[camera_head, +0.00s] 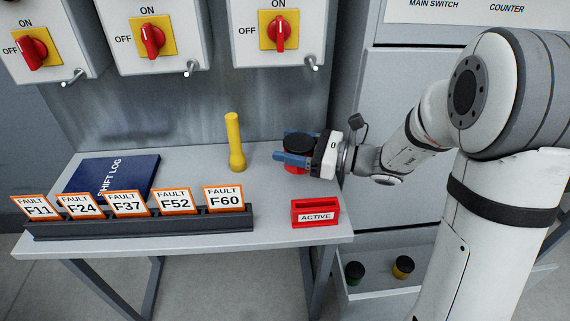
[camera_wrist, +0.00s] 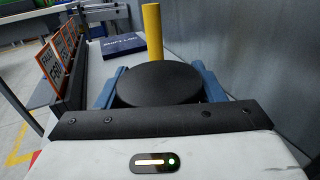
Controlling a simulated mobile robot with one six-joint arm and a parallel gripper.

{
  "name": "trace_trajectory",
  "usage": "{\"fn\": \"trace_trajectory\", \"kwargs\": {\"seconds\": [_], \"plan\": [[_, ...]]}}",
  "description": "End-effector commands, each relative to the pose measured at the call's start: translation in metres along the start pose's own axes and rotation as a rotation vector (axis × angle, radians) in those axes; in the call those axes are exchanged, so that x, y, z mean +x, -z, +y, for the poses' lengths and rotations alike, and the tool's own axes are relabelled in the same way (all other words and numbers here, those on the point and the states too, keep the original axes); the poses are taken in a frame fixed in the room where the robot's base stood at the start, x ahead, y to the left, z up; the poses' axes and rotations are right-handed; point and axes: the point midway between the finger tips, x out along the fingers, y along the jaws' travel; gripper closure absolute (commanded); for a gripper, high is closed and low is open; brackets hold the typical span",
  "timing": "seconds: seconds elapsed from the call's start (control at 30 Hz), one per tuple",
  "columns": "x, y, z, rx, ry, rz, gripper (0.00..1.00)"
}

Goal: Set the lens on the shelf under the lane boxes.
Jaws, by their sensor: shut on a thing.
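The lens has a round black top and a red lower part (camera_head: 295,170). My gripper (camera_head: 291,152) has its blue fingers shut on it, over the right end of the grey worktop (camera_head: 190,243). In the wrist view the lens's black disc (camera_wrist: 158,84) sits between the two blue fingers and hides what is below it. I cannot tell whether the lens touches the worktop. The lane boxes (camera_head: 149,62) are grey, with red switches on yellow plates, on the wall above the worktop.
A yellow flashlight (camera_head: 235,142) stands left of my gripper. A red ACTIVE holder (camera_head: 315,214) is in front. A rack of fault cards (camera_head: 140,222) and a blue shift log (camera_head: 112,176) are left. A low shelf (camera_head: 385,290) holds green (camera_head: 354,272) and yellow (camera_head: 403,267) pieces.

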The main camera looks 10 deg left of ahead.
Motion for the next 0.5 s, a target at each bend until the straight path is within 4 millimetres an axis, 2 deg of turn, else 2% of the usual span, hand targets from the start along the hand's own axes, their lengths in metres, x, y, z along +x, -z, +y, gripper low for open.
{"fn": "trace_trajectory", "kwargs": {"seconds": [0.3, 0.5], "plan": [[0.0, 0.039, 0.0, 0.002, 0.0, 0.001, 0.64], [0.001, 0.04, 0.0, -0.001, -0.001, 0.0, 0.64]]}}
